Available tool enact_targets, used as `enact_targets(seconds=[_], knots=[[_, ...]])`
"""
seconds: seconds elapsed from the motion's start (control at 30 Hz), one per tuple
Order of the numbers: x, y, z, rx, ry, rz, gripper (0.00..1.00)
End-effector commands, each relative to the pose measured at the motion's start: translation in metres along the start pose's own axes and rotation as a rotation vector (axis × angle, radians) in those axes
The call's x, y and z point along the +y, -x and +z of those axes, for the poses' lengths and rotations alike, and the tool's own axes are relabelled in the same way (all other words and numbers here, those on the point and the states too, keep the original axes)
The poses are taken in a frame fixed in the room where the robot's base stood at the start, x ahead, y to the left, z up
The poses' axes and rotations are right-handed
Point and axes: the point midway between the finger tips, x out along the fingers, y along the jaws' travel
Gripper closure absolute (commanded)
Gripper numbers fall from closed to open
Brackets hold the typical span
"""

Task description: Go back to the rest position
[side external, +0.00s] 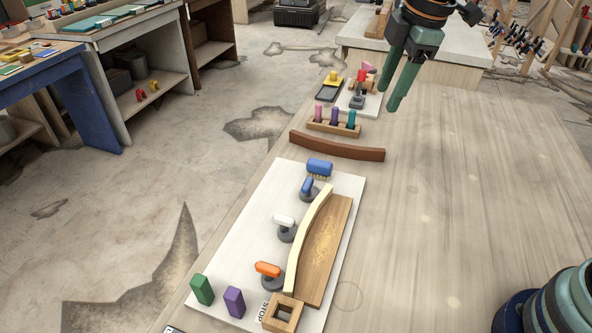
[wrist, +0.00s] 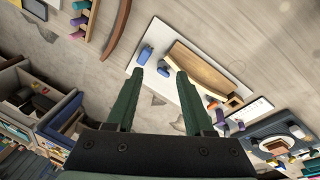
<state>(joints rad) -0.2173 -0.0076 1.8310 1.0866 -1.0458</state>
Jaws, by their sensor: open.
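My gripper (side external: 400,88) hangs above the far part of the table (side external: 450,220), with its two green fingers apart and nothing between them. In the wrist view the gripper (wrist: 160,75) is open, well above the table edge. A white board (side external: 190,278) lies on the near left of the table. On it are a wooden block with a curved edge (side external: 325,255) and a pale curved strip (side external: 305,240) along that edge. Clamps with blue (side external: 307,187), white (side external: 284,220) and orange (side external: 267,269) handles stand along the strip's outer side.
A brown curved piece (side external: 337,147) lies beyond the board. Behind it are a rack of coloured pegs (side external: 334,126) and a small white tray (side external: 370,105). The table's right side is clear.

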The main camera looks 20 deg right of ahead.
Motion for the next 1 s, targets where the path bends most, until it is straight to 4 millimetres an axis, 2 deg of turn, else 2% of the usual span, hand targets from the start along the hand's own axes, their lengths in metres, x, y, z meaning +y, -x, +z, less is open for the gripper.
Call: enact_targets(seconds=[0.03, 0.2, 0.4, 0.5, 0.7, 1.0], knots=[[-0.006, 0.009, 0.014, 0.010, -0.110, 0.027, 0.47], [-0.029, 0.024, 0.053, 0.053, -0.487, 0.098, 0.47], [-0.058, 0.027, 0.092, 0.124, -0.906, 0.167, 0.47], [-0.070, 0.025, 0.106, 0.158, -1.065, 0.190, 0.47], [-0.081, 0.020, 0.118, 0.197, -1.229, 0.210, 0.47], [-0.082, 0.019, 0.119, 0.199, -1.246, 0.209, 0.47]])
